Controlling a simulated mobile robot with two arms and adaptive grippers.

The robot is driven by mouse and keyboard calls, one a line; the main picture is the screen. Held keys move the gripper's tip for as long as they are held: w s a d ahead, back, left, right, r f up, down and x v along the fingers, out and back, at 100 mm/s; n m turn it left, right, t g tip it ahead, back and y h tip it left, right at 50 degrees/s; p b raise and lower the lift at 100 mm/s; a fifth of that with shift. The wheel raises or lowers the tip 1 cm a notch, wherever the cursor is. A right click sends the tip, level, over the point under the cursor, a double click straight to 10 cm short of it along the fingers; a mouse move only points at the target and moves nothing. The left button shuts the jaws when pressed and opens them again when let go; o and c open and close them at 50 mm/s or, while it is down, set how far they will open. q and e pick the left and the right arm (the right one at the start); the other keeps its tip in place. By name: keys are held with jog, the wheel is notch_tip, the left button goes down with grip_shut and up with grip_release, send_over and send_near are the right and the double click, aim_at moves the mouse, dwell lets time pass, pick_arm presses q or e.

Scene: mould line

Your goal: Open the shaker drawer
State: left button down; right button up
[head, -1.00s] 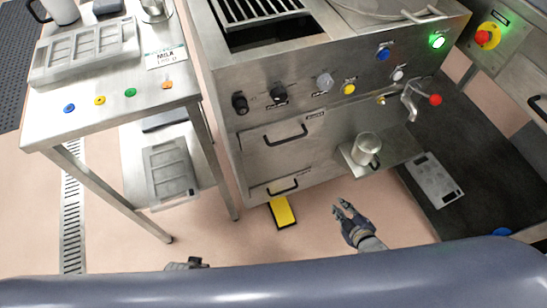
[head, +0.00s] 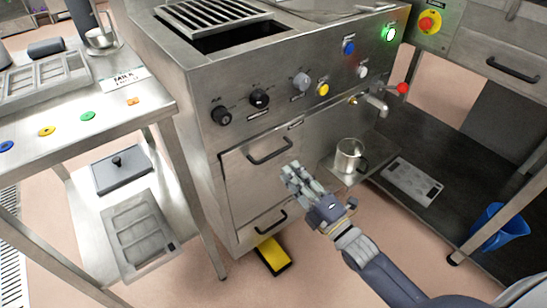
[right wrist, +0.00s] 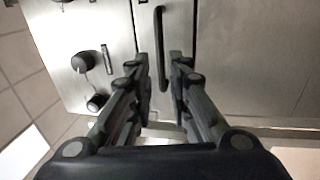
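The steel machine front has an upper drawer (head: 262,165) with a black bar handle (head: 270,151) and a lower drawer (head: 262,228) with a similar handle (head: 271,222). Both look closed. The small label at the upper drawer's top right is too small to read. My right gripper (head: 288,172) is open and empty, just below and right of the upper handle in the head view. In the right wrist view, the handle (right wrist: 160,45) shows in line with the gap between its open fingers (right wrist: 160,62); I see no contact. My left gripper is out of view.
A yellow pedal (head: 272,256) lies on the floor below. A steel table (head: 110,115) stands at the left. Knobs (head: 222,115) sit above the drawers.

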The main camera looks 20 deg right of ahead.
aim_at(275, 152)
jog(key=b+x, duration=0.1)
jog(key=x, duration=0.7)
jog(key=shift+c, duration=0.6)
grip_shut()
